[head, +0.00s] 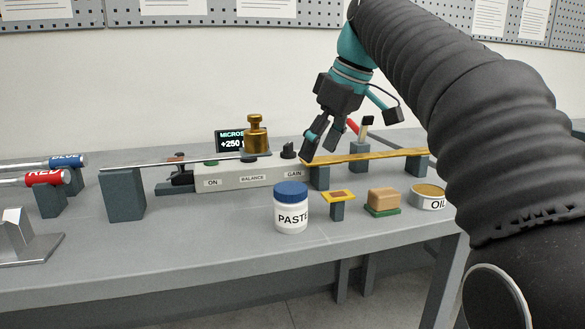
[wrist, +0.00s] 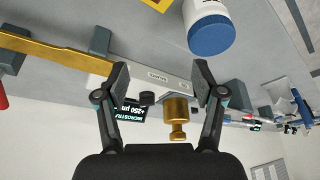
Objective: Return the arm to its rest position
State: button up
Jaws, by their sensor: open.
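My gripper (head: 318,138) hangs above the back of the bench in the head view, fingers pointing down, beside the brass strip and the gain knob. In the wrist view my gripper (wrist: 160,82) has its two fingers spread wide, with nothing held between them. A brass weight (head: 256,135) stands on the end of a metal strip near the grey instrument box (head: 225,177); the weight also shows in the wrist view (wrist: 177,112). My black sleeved arm covers the right side of the head view.
A paste jar (head: 291,210), a small yellow-topped stand (head: 338,196), a tan block (head: 383,199) and an oil tin (head: 428,198) stand toward the front. A brass strip (head: 370,155) rests on grey blocks. Red and blue-handled tools (head: 45,179) lie at left.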

jog(key=s+d+f+m+t+h, duration=0.1)
jog(key=s+d+f+m, duration=0.2)
jog(key=s+f, duration=0.4)
jog(key=s+d+f+m+t+h, duration=0.1)
jog(key=s+d+f+m, duration=0.3)
jog(key=s+f, duration=0.4)
jog(key=s+d+f+m+t+h, duration=0.1)
jog(key=s+d+f+m, duration=0.2)
jog(key=s+f, duration=0.5)
notch_tip(320, 180, down, 5)
jog(key=shift+d+r+m+h, duration=0.1)
jog(key=shift+d+m+h, duration=0.2)
jog(key=shift+d, duration=0.05)
jog(key=shift+s, duration=0.1)
